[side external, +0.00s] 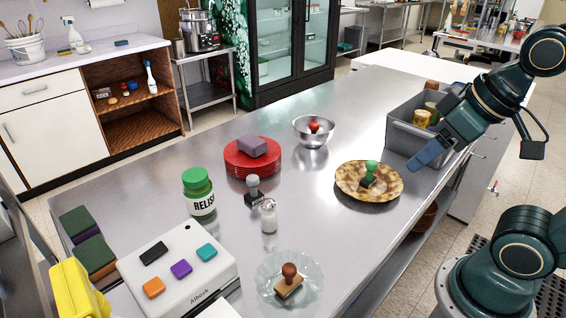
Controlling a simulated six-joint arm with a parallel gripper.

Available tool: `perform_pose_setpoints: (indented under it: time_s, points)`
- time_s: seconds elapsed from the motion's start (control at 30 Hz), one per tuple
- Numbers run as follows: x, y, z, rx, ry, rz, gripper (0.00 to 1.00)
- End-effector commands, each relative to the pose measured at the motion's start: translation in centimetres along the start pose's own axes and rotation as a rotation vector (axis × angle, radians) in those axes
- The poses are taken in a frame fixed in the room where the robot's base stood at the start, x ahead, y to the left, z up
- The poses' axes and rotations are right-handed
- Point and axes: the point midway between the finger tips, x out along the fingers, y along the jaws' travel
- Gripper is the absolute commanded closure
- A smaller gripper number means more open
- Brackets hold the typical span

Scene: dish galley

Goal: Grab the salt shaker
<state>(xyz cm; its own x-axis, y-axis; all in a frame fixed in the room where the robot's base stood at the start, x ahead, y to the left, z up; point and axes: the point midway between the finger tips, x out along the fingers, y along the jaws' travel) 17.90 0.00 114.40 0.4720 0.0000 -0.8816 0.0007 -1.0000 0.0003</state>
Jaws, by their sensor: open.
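The salt shaker (269,218) stands upright near the middle of the steel table. It is small and white with a metal top. A grey-handled stamp (253,190) is just behind it to the left. My gripper (424,158) is at the right, over the table beside the grey bin, well apart from the shaker. It is open; its fingers point down and left, and I see nothing held in it.
A relish jar (199,193) stands left of the shaker. A glass plate with a wooden stamp (290,282) is in front. A patterned plate (346,190) with a green stamp lies between my gripper and the shaker. A steel bowl (328,137) and red plates (236,167) stand behind.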

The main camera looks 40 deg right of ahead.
Motion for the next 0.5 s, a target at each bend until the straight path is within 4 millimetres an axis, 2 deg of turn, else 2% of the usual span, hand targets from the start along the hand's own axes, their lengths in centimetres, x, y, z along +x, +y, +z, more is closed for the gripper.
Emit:
perform_pose_setpoints:
  time_s: [0.27,0.5]
  points:
    - [0.2,-0.3,-1.4,-0.077,-0.026,-0.008,0.38]
    - [1.1,-1.2,-4.7,-0.278,-0.09,-0.034,0.38]
